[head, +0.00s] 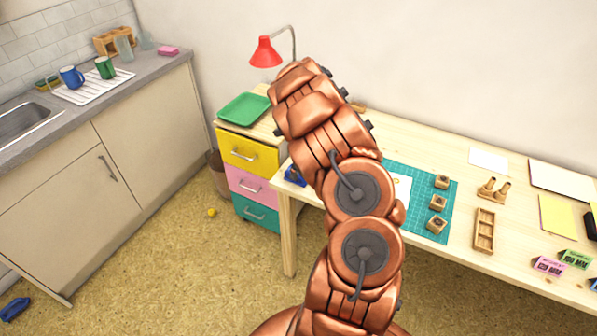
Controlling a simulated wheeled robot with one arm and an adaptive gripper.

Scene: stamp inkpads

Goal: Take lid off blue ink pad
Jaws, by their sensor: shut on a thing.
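My copper-coloured arm rises through the middle of the head view and hides part of the worktable. My gripper is not visible; it is either behind the arm or out of frame. A blue object (294,176) shows at the table's left end, partly covered by the arm, and I cannot tell what it is. Another blue item (593,284) is cut off at the right edge, beside a pink box (548,265) and a green box (575,258). I cannot identify the blue ink pad or its lid for certain.
A teal cutting mat (447,210) with wooden stamps (437,203) lies on the worktable (515,245). Right of it are a wooden tray (484,230) and a stamp holder (492,189). A drawer unit (249,182) stands left, with open floor before the sink counter (172,67).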

